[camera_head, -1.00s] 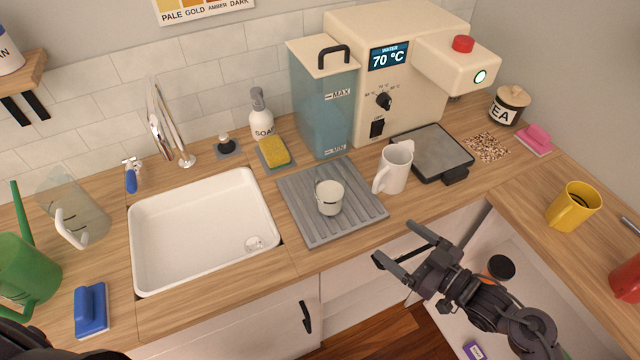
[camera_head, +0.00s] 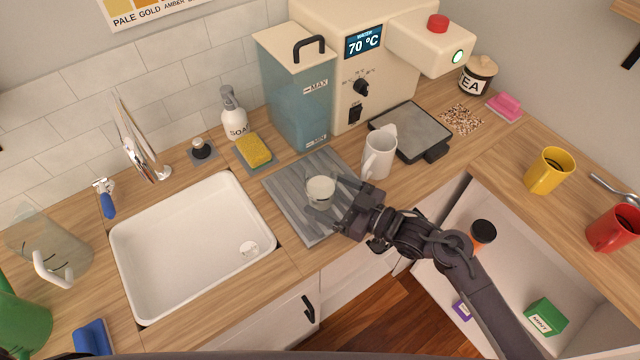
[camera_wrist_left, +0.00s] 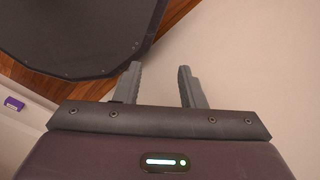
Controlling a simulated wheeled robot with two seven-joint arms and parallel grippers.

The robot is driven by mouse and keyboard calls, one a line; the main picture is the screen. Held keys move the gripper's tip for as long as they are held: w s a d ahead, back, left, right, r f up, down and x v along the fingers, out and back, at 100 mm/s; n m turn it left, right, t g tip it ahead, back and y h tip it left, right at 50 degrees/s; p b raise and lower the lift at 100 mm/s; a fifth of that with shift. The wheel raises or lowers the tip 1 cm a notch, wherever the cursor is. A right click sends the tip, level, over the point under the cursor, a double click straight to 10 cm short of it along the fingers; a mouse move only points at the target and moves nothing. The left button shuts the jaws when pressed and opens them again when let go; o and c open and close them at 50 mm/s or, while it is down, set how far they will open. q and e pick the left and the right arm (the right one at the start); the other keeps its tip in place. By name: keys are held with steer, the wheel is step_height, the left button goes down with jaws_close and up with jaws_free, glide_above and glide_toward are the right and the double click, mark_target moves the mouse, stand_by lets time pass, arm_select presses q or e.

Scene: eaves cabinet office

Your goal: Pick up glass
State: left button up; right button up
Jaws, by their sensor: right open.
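The glass (camera_head: 320,191) is a small, clear and whitish cup, upright on the grey ribbed drying mat (camera_head: 290,205) beside the sink. My right gripper (camera_head: 328,193) has come in from the lower right and is open at the glass, its fingers reaching toward the glass's sides. I cannot tell whether the fingers touch it, and part of the glass is hidden by them. My left gripper (camera_wrist_left: 159,78) shows in the left wrist view, open with nothing between its fingers.
A blue tank (camera_head: 300,100) and water dispenser (camera_head: 380,60) stand behind the mat. The sink (camera_head: 185,245) is empty to the left. An open drawer (camera_head: 520,270) lies at the lower right.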

steer(key=c, duration=1)
arm_select(q)
steer(key=shift+w+a, duration=0.1)
steer(key=shift+w, duration=0.1)
arm_select(e)
steer(key=c, duration=0.3)
steer(key=shift+r, duration=0.15)
